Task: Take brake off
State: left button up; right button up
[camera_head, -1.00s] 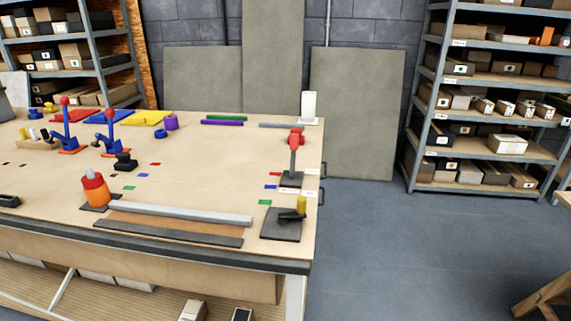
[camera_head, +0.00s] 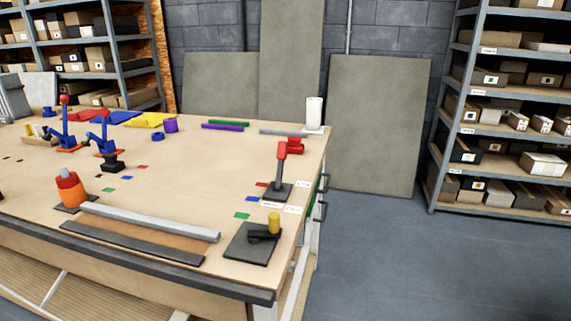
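A lever with a red grip (camera_head: 282,152) stands on a small dark base near the right end of the workbench (camera_head: 190,210). It is about upright, tilted slightly. Which part is the brake cannot be told for certain. In front of it, a dark plate (camera_head: 245,250) carries a black arm with a yellow knob (camera_head: 274,222). Two blue clamp-like devices with red parts, one on the left (camera_head: 66,135) and one beside it (camera_head: 105,135), stand at the back left. Neither of my grippers shows in view.
An orange and red cylinder (camera_head: 70,188) stands at the front left beside a long grey bar (camera_head: 150,222). A red object (camera_head: 295,146) lies behind the lever, and a white roll (camera_head: 314,112) stands at the back corner. Open floor (camera_head: 390,260) lies to the right, before a shelf (camera_head: 500,130).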

aim_at(283, 148)
jog(key=i+l, duration=0.2)
jog(key=l, duration=0.15)
jog(key=i+l+u, duration=0.1)
jog(key=i+l, duration=0.3)
jog(key=l, duration=0.25)
jog(key=i+l, duration=0.2)
jog(key=l, duration=0.15)
jog(key=i+l+u, duration=0.1)
jog(key=l, duration=0.25)
jog(key=i+l, duration=0.25)
jog(key=i+l+u, duration=0.05)
jog(key=l, duration=0.05)
